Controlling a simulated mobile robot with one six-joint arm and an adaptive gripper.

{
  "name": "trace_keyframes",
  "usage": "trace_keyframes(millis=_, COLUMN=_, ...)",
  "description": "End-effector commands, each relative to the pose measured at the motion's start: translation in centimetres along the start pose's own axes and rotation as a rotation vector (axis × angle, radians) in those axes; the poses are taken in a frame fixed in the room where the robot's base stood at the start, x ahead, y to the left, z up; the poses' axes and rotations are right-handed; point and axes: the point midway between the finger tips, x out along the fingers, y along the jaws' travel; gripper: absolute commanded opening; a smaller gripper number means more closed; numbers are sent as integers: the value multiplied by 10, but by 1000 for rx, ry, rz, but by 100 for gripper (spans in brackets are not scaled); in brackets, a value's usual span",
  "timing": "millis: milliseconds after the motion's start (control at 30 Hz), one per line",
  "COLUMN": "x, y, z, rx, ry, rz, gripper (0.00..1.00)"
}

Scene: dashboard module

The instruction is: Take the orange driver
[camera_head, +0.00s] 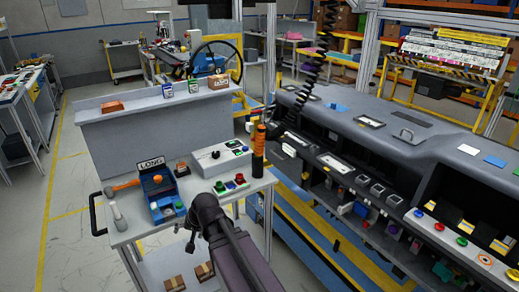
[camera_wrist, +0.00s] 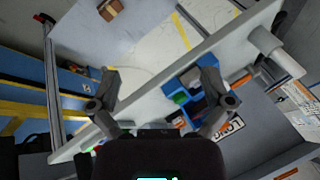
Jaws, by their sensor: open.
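The orange driver (camera_head: 259,150) hangs upright below a black coiled cable (camera_head: 315,50) in the head view. It has an orange upper part and a black lower body, and it is at the right end of the small grey worktable (camera_head: 205,198). I cannot tell whether its lower end touches the table. My gripper (camera_head: 187,238) is over the table's front edge, left of and nearer than the driver. In the wrist view my gripper (camera_wrist: 163,104) has its fingers spread wide with nothing between them. I cannot make out the driver in the wrist view.
On the worktable are a blue bin (camera_head: 163,199) labelled LONG, an orange-handled hammer (camera_head: 124,186), a white control box (camera_head: 221,157) and several buttons. A raised shelf (camera_head: 140,105) stands behind. The long dark dashboard module (camera_head: 400,150) is on the right.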

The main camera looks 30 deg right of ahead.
Motion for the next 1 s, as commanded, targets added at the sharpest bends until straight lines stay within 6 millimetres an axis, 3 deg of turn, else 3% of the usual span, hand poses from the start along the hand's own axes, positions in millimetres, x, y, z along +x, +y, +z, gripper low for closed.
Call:
trace_keyframes(millis=233, x=2, y=-21, z=-74, rx=433, ry=207, rz=-317, gripper=100)
trace_keyframes(millis=500, x=-26, y=-13, z=-157, rx=940, ry=376, rz=-689, gripper=100)
trace_keyframes(millis=767, x=-63, y=34, z=-228, rx=1441, ry=494, rz=-1076, gripper=100)
trace_keyframes(millis=1000, x=-95, y=106, z=-273, rx=1887, ry=574, rz=-1464, gripper=100)
